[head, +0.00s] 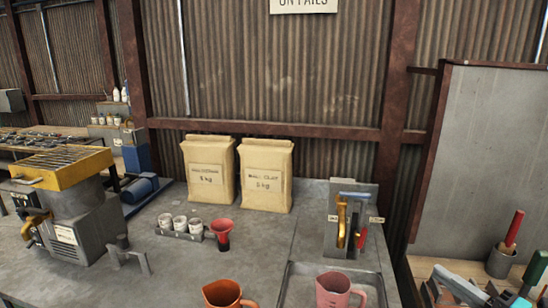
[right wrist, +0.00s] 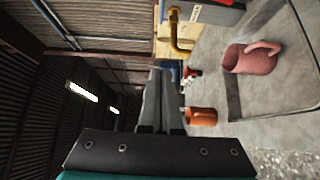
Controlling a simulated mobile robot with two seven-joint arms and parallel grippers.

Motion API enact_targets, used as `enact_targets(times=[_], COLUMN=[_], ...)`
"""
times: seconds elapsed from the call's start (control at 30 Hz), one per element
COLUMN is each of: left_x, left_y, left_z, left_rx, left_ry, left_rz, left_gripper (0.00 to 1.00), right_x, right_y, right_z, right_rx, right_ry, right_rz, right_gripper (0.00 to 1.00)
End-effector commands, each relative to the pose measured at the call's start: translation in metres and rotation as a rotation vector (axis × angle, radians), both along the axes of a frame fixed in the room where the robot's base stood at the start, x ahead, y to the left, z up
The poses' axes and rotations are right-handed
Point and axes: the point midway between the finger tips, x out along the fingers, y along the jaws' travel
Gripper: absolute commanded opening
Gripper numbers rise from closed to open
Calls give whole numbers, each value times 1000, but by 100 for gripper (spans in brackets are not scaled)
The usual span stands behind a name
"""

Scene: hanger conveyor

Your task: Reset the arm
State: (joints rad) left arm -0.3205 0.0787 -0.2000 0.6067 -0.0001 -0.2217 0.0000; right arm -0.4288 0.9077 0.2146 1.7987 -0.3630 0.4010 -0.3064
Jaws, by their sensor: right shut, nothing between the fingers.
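My right gripper (right wrist: 163,72) shows in the right wrist view, its two grey tapered fingers lying together, shut and empty. This view is rolled, with the ceiling lights on the left and the worktop on the right. The fingers point across the worktop, and no object touches them. The orange jug (right wrist: 201,116) and the pink jug (right wrist: 250,58) appear to the right of the fingers in this picture. In the head view I cannot clearly pick out the right gripper among the shapes at the lower right. My left gripper is in neither view.
The grey worktop (head: 180,275) holds an orange jug (head: 226,294), a pink jug (head: 336,290), a red funnel (head: 221,231), small cups and two paper bags (head: 265,175). A tap panel (head: 352,205) stands behind. A yellow-topped machine (head: 68,170) is left; tools lie lower right.

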Motion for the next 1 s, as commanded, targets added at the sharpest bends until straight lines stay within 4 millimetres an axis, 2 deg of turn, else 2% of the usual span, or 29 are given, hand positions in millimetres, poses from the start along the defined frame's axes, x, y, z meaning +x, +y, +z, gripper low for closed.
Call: enact_targets(times=[0.17,0.37,0.47,0.67,0.8,1.0], left_x=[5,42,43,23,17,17], left_y=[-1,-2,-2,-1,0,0], left_z=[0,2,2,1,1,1], left_rx=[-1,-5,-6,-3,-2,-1], left_ry=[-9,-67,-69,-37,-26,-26], left_rz=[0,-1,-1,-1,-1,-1], left_gripper=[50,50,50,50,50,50], right_x=[0,-8,-18,-54,-89,-145], right_y=[3,6,12,35,62,109], right_z=[-22,-53,-75,-123,-152,-177], right_rx=[131,298,406,624,760,897], right_ry=[76,198,289,522,711,984], right_rz=[-145,-333,-451,-693,-846,-1021], right_gripper=[0,0,0,0,0,0])
